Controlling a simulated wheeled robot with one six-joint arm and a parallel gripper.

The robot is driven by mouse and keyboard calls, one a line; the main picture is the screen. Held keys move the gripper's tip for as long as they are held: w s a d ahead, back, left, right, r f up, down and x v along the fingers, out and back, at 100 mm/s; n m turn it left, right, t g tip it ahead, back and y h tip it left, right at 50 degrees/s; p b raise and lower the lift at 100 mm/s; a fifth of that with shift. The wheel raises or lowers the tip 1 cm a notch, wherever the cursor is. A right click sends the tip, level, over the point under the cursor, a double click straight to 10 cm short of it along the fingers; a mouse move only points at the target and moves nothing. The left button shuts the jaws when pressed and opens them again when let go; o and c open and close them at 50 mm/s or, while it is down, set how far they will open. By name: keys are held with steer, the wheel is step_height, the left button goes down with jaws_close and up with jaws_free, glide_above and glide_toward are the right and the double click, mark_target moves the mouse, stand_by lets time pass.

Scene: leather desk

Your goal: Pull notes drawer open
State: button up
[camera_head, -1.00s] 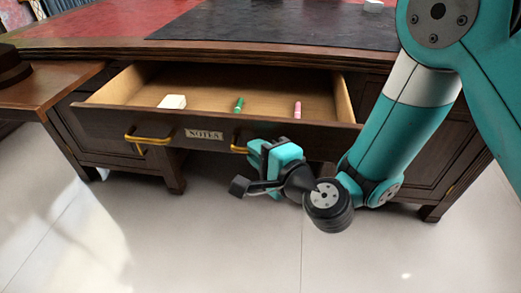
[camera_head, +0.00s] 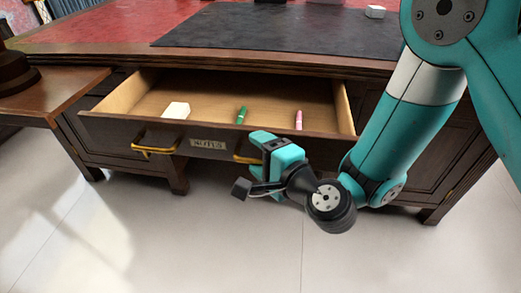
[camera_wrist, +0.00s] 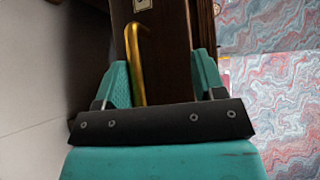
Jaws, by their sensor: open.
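The notes drawer (camera_head: 225,153) stands pulled out from the dark wooden desk, with its inside showing. Its front carries a label (camera_head: 208,144) and two brass handles, a left one (camera_head: 155,149) and a right one (camera_head: 246,158). My gripper (camera_head: 264,146) is at the right handle in the head view and partly hides it. In the wrist view, the brass handle (camera_wrist: 136,62) runs between the open fingers of my gripper (camera_wrist: 163,80), nearer the left finger. I cannot tell whether a finger touches it.
A white block (camera_head: 176,110), a green marker (camera_head: 241,115) and a pink marker (camera_head: 298,120) lie in the drawer. A black mat (camera_head: 270,30) covers part of the desktop. A wooden side surface (camera_head: 60,90) stands at the left. The floor in front is clear.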

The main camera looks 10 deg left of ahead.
steer(key=o, duration=0.7)
steer(key=r+p, duration=0.2)
steer(key=r, duration=0.1)
steer(key=r+p, duration=0.1)
steer(key=r, duration=0.1)
steer(key=shift+w+a, duration=0.15)
steer(key=shift+w, duration=0.1)
steer(key=shift+t, duration=0.3)
steer(key=r+p, duration=0.7)
steer(key=r, duration=0.1)
steer(key=shift+w+p, duration=0.2)
steer(key=shift+p, duration=0.15)
steer(key=r+p, duration=0.3)
steer(key=shift+s+d, duration=0.3)
steer(key=shift+d, duration=0.1)
steer(key=c, duration=0.8)
steer(key=shift+a+r+p, duration=0.2)
steer(key=shift+r+p, duration=0.7)
steer(key=shift+p, duration=0.15)
